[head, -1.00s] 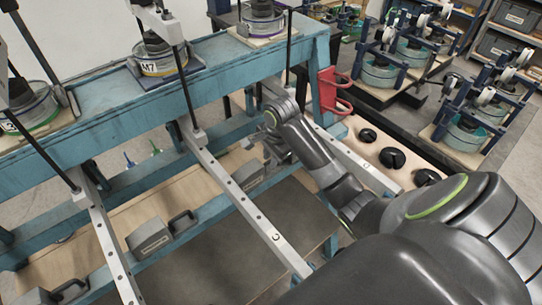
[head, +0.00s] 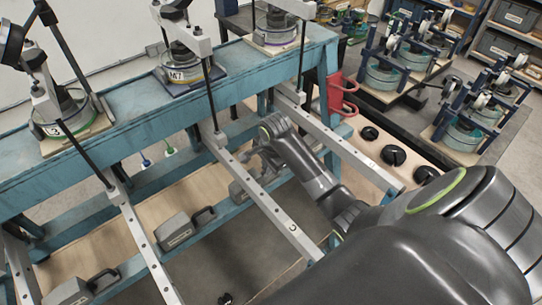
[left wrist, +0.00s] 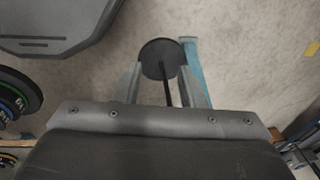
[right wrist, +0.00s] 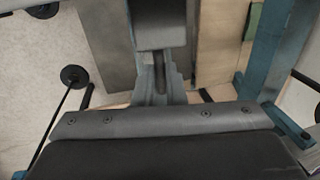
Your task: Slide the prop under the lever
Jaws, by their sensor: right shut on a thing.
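The prop (head: 237,191) is a grey block with a handle, and it shows just left of the middle lever (head: 272,208). The lever, a pale perforated bar, partly hides it. My right gripper (head: 262,158) is shut on the prop's handle, right of that lever. In the right wrist view the grey prop (right wrist: 160,24) shows ahead of the gripper (right wrist: 160,82), with its handle between the fingers. I cannot tell the prop's gap to the lever. My left gripper (left wrist: 163,85) is outside the head view; its fingers stand apart, with nothing visibly gripped.
More levers (head: 148,245) (head: 350,155) run out from the blue frame (head: 130,92). A red bracket (head: 343,95) is on its right end. A black disc (left wrist: 160,58) shows beyond my left fingers.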

